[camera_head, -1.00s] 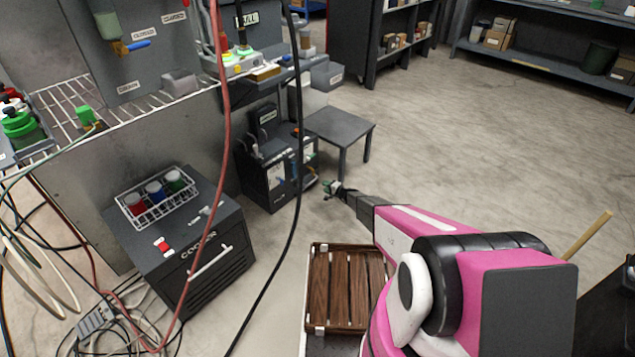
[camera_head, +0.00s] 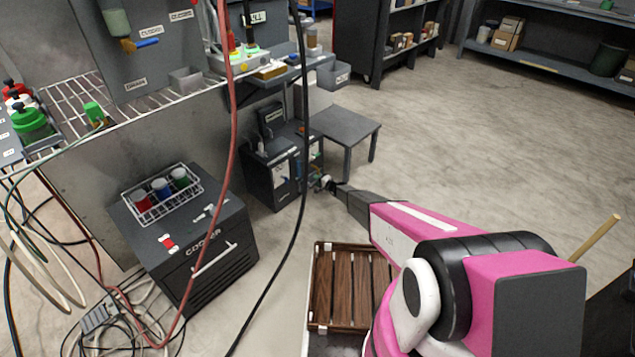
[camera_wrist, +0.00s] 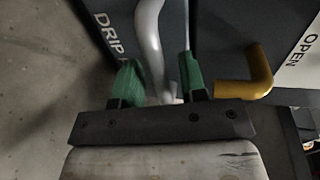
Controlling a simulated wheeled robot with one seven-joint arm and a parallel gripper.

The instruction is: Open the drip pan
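The dark cabinet with the drip pan (camera_head: 262,185) stands on the floor beyond my reaching arm. In the wrist view, a dark front panel (camera_wrist: 112,62) carries a label that starts with "DRIP"; the rest is hidden. A curved grey bar handle (camera_wrist: 148,28) runs down in front of the panel, between the two green fingertips of my gripper (camera_wrist: 158,82). The fingers are apart, with a gap beside the bar on the right. My gripper also shows small beside the cabinet in the head view (camera_head: 325,184).
A yellow bent lever (camera_wrist: 258,72) sits just right of my right finger, near a plate marked "OPEN" (camera_wrist: 304,50). A grey low table (camera_head: 345,125) stands right behind the cabinet. A black cooler (camera_head: 215,262) and a hanging black hose (camera_head: 300,130) are left.

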